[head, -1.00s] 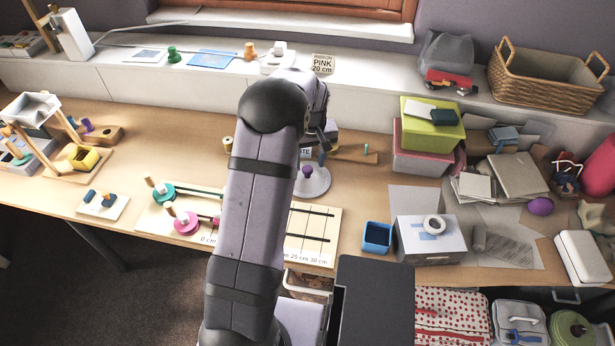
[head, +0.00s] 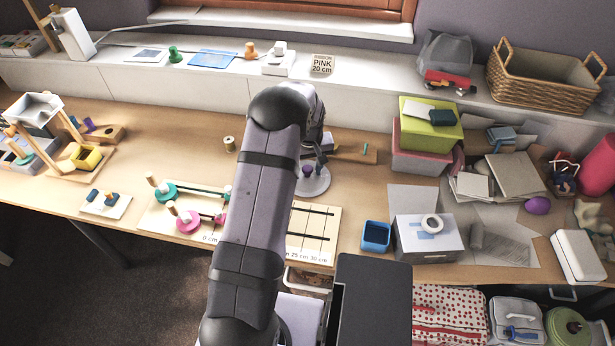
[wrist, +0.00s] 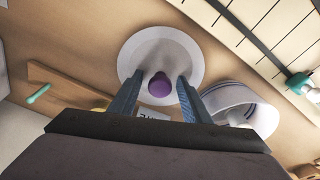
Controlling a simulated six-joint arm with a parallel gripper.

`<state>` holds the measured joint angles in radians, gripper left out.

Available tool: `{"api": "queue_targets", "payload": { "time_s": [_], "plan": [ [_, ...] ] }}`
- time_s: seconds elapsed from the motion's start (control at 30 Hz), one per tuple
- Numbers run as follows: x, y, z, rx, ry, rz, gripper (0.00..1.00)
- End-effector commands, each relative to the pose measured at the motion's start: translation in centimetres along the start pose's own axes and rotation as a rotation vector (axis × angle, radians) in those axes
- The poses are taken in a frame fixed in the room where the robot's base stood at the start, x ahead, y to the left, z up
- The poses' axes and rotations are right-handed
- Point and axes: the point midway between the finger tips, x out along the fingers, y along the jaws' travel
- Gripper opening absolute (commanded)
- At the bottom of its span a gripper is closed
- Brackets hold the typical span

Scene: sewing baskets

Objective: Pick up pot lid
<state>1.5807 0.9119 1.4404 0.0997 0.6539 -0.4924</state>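The pot lid is a pale round disc (head: 322,184) with a purple knob (head: 307,171), lying on the bench just right of my arm in the head view. In the wrist view the lid (wrist: 190,50) shows almost whole, with its purple knob (wrist: 159,86) near the middle. My gripper (wrist: 160,76) is open, with one finger on each side of the knob and a gap on both sides. In the head view my gripper (head: 320,158) is just above the lid, partly hidden by my arm. Contact with the lid cannot be told.
A white round pot (wrist: 240,100) stands close beside the lid in the wrist view. A wooden board (head: 355,152) lies behind the lid, and a measuring board (head: 325,212) in front. A blue cup (head: 376,237) and stacked boxes (head: 425,160) stand to the right.

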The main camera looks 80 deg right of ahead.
Motion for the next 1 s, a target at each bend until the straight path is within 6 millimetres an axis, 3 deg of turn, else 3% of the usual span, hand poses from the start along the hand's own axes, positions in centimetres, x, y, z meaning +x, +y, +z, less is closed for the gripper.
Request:
{"api": "queue_targets", "payload": {
  "time_s": [0.03, 0.13, 0.17, 0.57, 1.0],
  "plan": [
    [0.0, 0.0, 0.0, 0.000, 0.000, 0.000, 0.31],
    [0.0, 0.0, 0.0, 0.000, 0.000, 0.000, 0.07],
    [0.0, 0.0, 0.0, 0.000, 0.000, 0.000, 0.04],
    [-0.6, 0.0, -0.1, 0.000, 0.001, 0.001, 0.03],
    [-7.0, 0.0, -1.1, 0.000, 0.003, 0.001, 0.03]
  ]
}}
